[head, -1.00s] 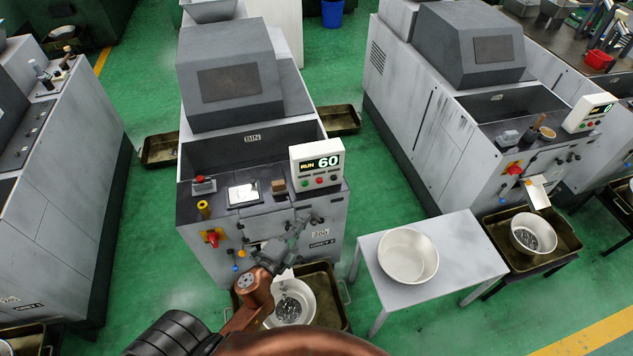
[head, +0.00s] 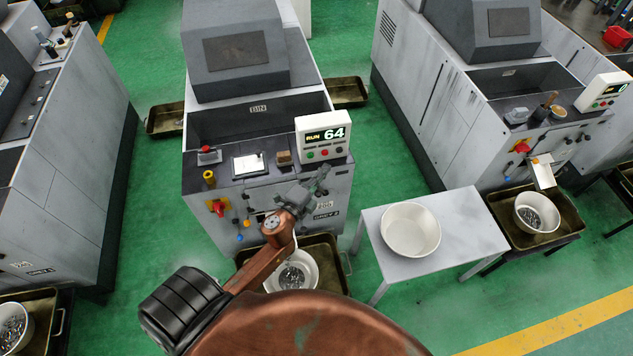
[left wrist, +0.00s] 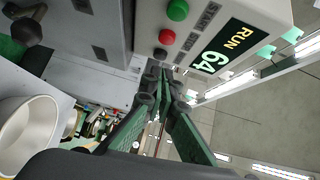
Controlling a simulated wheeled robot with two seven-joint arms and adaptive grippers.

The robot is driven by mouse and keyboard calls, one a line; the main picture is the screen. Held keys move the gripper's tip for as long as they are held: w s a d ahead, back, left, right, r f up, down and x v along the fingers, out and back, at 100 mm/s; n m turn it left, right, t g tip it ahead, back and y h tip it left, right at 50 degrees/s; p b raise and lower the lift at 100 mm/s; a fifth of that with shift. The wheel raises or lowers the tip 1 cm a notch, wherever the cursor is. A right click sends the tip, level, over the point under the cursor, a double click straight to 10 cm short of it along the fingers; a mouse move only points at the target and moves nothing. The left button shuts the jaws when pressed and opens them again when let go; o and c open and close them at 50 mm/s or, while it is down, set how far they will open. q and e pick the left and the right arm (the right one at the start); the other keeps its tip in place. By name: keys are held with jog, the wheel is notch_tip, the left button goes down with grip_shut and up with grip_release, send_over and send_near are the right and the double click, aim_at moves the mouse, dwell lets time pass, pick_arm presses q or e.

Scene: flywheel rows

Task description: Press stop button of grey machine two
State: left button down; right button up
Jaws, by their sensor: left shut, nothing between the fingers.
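Grey machine two (head: 225,215), labelled GREY 2, stands in the middle of the head view. Its white control box (head: 322,128) has a lit display (head: 325,134) reading RUN 64. Below it are a green button (head: 310,156), a red button (head: 325,153) and a dark button (head: 339,150). The left wrist view shows the green button (left wrist: 178,10), red button (left wrist: 167,37) and dark button (left wrist: 160,53) close up. My left gripper (head: 322,178) is shut and empty, just below and in front of the box. Its fingertips (left wrist: 163,80) appear apart from the buttons.
A red mushroom button (head: 208,150), yellow knob (head: 209,176) and red rotary switch (head: 217,207) are on the machine's left side. A bowl of metal parts (head: 306,262) sits beneath my arm. A side table (head: 465,225) with an empty bowl (head: 410,228) stands to the right.

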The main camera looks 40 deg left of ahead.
aim_at(323, 151)
pick_arm(q)
jog(key=w+a, duration=0.3)
jog(key=shift+w+f, duration=0.1)
jog(key=shift+f, duration=0.1)
pick_arm(e)
jog(key=shift+s+a+f, duration=0.15)
jog(key=shift+s, duration=0.55)
jog(key=shift+w, duration=0.1)
pick_arm(q)
jog(key=shift+w+a+r, duration=0.1)
jog(key=shift+w+a, duration=0.4)
jog(key=shift+a, duration=0.1)
jog(key=shift+a+r, duration=0.15)
jog(key=shift+a, duration=0.1)
pick_arm(e)
jog(key=shift+w+d, duration=0.1)
jog(key=shift+d, duration=0.2)
pick_arm(q)
jog(key=shift+s+r, duration=0.1)
jog(key=shift+s+d, duration=0.1)
jog(key=shift+d, duration=0.35)
jog(key=s+d, duration=0.3)
jog(key=s, duration=0.9)
jog(key=shift+s+d+p, duration=0.25)
jog(key=shift+s+p, duration=0.05)
pick_arm(e)
jog(key=shift+a+r, duration=0.3)
jog(key=shift+r, duration=0.2)
